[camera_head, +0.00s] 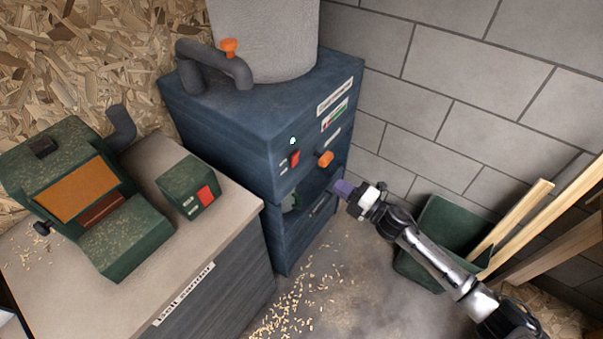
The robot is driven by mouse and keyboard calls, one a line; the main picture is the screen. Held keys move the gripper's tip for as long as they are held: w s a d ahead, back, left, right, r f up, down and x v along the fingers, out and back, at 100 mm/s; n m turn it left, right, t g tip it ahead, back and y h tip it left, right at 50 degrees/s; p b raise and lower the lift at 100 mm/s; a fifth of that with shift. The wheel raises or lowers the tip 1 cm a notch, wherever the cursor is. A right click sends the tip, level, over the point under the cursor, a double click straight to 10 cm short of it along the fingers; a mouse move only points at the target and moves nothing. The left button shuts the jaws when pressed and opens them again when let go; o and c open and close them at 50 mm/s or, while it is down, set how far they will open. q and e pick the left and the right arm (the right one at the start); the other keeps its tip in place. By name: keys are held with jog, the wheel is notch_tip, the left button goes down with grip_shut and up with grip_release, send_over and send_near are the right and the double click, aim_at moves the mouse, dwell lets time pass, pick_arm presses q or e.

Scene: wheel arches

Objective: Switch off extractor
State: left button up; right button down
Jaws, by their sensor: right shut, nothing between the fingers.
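The extractor (225,125) is a blue cabinet against the wall, with a grey drum on top. Its front carries a red rocker switch (295,158), with a small white light (292,141) above it. An orange knob (325,159) sits to the right of the switch. My right gripper (343,188) is shut and empty, in front of the cabinet, just below and right of the orange knob. It is apart from the red switch. Its fingertips overlap the open recess in the cabinet, so their exact distance from it is unclear. My left gripper is not in view.
A bench (232,222) at left holds a green sander (125,240) and a green box with a red switch (206,195). A dark green bin (440,225) and timber lengths (515,215) stand at right. Wood chips lie on the floor.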

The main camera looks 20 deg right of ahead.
jog(key=shift+w+d+f+n+y, duration=0.1)
jog(key=shift+f+n+y, duration=0.15)
jog(key=shift+n+y, duration=0.05)
jog(key=b, duration=0.3)
send_near(295, 158)
jog(key=x, duration=0.5)
jog(key=shift+w+a+r, duration=0.2)
jog(key=shift+a, duration=0.05)
jog(key=shift+w+a+r, duration=0.1)
jog(key=shift+w+a, duration=0.25)
jog(key=shift+w, duration=0.2)
jog(key=shift+w+a, duration=0.15)
jog(key=shift+w, duration=0.05)
